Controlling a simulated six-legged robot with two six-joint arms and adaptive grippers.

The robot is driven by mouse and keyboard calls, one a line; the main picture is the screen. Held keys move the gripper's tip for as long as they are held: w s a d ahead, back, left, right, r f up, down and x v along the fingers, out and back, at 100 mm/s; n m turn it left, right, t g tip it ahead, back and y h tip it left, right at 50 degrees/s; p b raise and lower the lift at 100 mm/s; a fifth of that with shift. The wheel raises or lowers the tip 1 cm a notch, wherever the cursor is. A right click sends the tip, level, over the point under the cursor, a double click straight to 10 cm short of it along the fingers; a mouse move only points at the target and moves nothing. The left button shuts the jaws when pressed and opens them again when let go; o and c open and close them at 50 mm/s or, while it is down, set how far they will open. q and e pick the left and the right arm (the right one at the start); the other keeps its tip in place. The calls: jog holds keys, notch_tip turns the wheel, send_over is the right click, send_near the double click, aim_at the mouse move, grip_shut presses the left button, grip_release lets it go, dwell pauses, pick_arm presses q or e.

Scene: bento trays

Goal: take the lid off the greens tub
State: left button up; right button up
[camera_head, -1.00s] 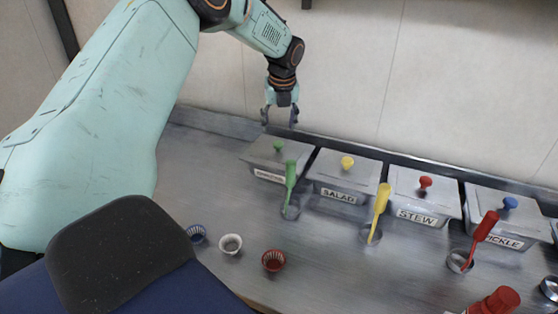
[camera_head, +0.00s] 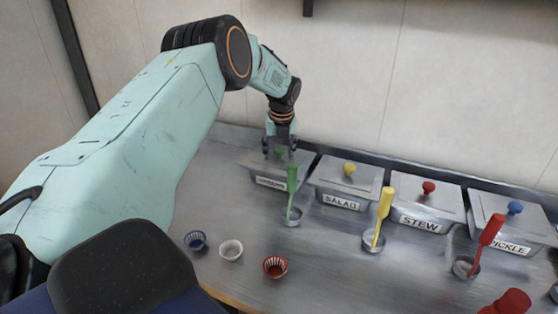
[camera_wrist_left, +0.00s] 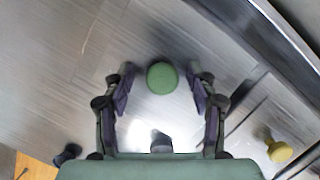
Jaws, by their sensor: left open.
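The greens tub (camera_head: 257,171) is the leftmost lidded metal tub in the head view. Its label is too blurred to read surely. Its lid carries a green knob (camera_head: 279,153), and the lid is on. My left gripper (camera_head: 279,152) is open and points down over this lid, with its fingers at the knob. In the left wrist view the green knob (camera_wrist_left: 162,78) lies between the two open fingertips (camera_wrist_left: 160,84), apart from both. My right gripper is in neither view.
Tubs marked SALAD (camera_head: 343,190), STEW (camera_head: 420,213) and PICKLE (camera_head: 505,232) stand in a row to the right. A green-handled ladle (camera_head: 292,181) stands in front of the greens tub. Blue (camera_head: 195,240), white (camera_head: 231,250) and red cups (camera_head: 275,267) sit nearer on the counter.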

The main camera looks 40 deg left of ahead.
pick_arm(q)
jog(key=shift+w+f, duration=0.1)
jog(key=shift+w, duration=0.1)
jog(key=shift+c, duration=0.5)
jog(key=c, duration=0.6)
grip_shut()
